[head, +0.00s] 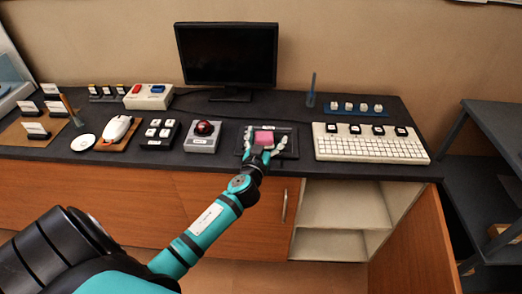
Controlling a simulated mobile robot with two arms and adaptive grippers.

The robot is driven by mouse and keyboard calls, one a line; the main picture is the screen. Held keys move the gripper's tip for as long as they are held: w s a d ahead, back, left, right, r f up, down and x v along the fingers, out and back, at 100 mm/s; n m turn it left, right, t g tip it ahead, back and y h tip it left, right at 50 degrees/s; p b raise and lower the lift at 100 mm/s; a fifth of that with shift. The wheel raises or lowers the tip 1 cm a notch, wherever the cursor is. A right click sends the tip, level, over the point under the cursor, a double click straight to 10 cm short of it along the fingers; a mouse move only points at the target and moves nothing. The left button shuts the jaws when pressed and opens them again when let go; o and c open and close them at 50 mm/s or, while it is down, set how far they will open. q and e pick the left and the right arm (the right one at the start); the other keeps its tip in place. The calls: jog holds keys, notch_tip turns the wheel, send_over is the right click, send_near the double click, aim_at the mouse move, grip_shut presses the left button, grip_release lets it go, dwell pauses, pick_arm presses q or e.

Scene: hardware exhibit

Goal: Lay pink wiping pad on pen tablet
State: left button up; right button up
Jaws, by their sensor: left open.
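The pink wiping pad (264,138) lies over the pen tablet (291,153), a dark flat slab on the desk in front of the monitor. My left gripper (264,143) is over the tablet, its fingers spread open to either side of the pad. The gripper hides the near part of the pad and the middle of the tablet. From this view I cannot tell whether the fingers touch the pad. My right gripper is not in view.
A white keyboard (370,149) stands close to the right of the tablet, and a grey box with a red trackball (204,129) to the left. The monitor (228,55) is behind. A mouse (117,129) lies further left. Open shelves are below the desk.

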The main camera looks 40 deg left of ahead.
pick_arm(q)
jog(key=b+v, duration=0.1)
jog(key=v, duration=1)
